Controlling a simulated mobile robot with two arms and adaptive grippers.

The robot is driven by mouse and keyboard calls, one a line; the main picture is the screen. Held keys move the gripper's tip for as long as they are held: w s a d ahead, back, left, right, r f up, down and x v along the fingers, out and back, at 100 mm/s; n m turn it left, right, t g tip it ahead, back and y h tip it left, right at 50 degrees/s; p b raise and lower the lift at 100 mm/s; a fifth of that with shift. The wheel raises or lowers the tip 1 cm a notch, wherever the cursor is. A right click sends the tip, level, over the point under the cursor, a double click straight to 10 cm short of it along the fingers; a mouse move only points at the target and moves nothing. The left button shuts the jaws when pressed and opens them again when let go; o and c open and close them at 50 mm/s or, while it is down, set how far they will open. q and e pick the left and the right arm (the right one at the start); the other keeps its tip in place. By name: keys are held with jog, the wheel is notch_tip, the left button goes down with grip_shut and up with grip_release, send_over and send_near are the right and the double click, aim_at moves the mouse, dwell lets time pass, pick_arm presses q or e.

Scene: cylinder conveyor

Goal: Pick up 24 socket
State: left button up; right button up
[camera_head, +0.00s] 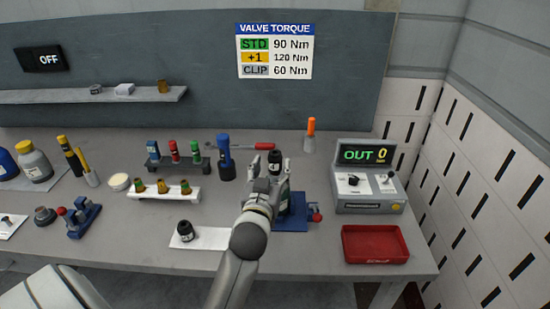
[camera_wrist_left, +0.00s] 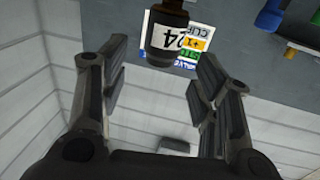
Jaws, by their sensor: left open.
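The 24 socket (camera_wrist_left: 168,35) is a dark cylinder with a white label reading 24, upside down in the left wrist view. It sits at the top of that picture, between and beyond my open fingers, and nothing grips it. In the head view a dark socket (camera_head: 275,160) with a pale label, apparently the same one, shows just beyond my left gripper (camera_head: 268,187). What it stands on is hidden by the gripper. Another black socket (camera_head: 185,231) stands on a white mat (camera_head: 212,239) to the left. My right gripper is not in view.
A blue fixture (camera_head: 293,222) lies under my gripper. The OUT 0 control box (camera_head: 369,187) and a red tray (camera_head: 376,245) are at right. A blue-black tool (camera_head: 226,158), a white holder (camera_head: 160,194) and a dark rack (camera_head: 178,165) stand left. The table front near the mat is clear.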

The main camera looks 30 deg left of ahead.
aim_at(274, 160)
pick_arm(q)
jog(key=shift+w+a, duration=0.25)
jog(key=shift+w, duration=0.35)
jog(key=shift+w+a+r+p, duration=0.2)
jog(key=shift+w+a+p, duration=0.05)
jog(key=shift+w+p, duration=0.25)
jog(key=p+x, duration=0.1)
jog(key=x, duration=0.2)
jog(key=shift+f, duration=0.1)
jog(key=shift+w+a+f, duration=0.1)
jog(key=shift+w+a, duration=0.1)
jog(key=shift+w, duration=0.2)
jog(key=shift+c, duration=0.2)
